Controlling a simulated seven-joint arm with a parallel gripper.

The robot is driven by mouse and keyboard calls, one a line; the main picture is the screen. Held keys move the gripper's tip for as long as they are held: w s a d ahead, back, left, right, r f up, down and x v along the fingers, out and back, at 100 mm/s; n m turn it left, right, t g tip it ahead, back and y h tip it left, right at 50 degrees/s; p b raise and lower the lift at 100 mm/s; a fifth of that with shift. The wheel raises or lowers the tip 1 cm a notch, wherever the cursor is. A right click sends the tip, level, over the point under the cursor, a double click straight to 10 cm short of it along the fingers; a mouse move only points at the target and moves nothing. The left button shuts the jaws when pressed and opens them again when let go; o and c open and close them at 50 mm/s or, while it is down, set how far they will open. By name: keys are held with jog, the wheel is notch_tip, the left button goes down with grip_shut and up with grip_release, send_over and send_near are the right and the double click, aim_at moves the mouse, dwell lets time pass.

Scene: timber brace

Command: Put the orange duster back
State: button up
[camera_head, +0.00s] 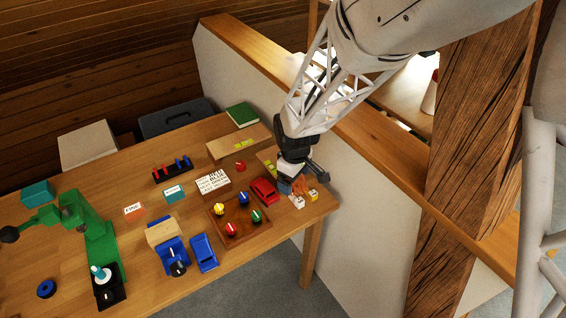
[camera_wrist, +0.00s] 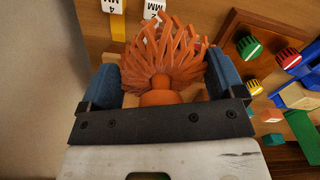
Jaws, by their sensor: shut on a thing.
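The orange duster (camera_wrist: 160,52) has a fan of orange bristles and a round orange base. It sits between the two blue-padded fingers of my gripper (camera_wrist: 164,80), which is shut on it. In the head view, the duster (camera_head: 300,187) is a small patch of orange at my gripper (camera_head: 295,179), at the right end of the wooden table (camera_head: 140,240). My gripper hides part of it there. I cannot tell whether the duster touches the table top.
Two labelled white blocks (camera_head: 299,202) (camera_head: 313,195) stand close by at the table's right edge. A pale partition (camera_head: 345,215) rises behind the table's right end.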

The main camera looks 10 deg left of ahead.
jog(key=shift+s+d+f, duration=0.15)
jog(key=shift+s+d, duration=0.55)
jog(key=shift+d, duration=0.1)
jog(key=shift+w+a, duration=0.1)
jog(key=w+a, duration=0.2)
jog(key=w, duration=0.2)
jog(key=w+a+f, duration=0.1)
jog(key=w+a, duration=0.1)
jog(key=w, duration=0.3)
jog(key=w+a, duration=0.3)
jog(key=w, duration=0.2)
jog(key=shift+w+f, duration=0.1)
jog(key=shift+f, duration=0.1)
jog(key=shift+f, duration=1.8)
jog(key=shift+f, duration=0.1)
jog(key=o, duration=0.7)
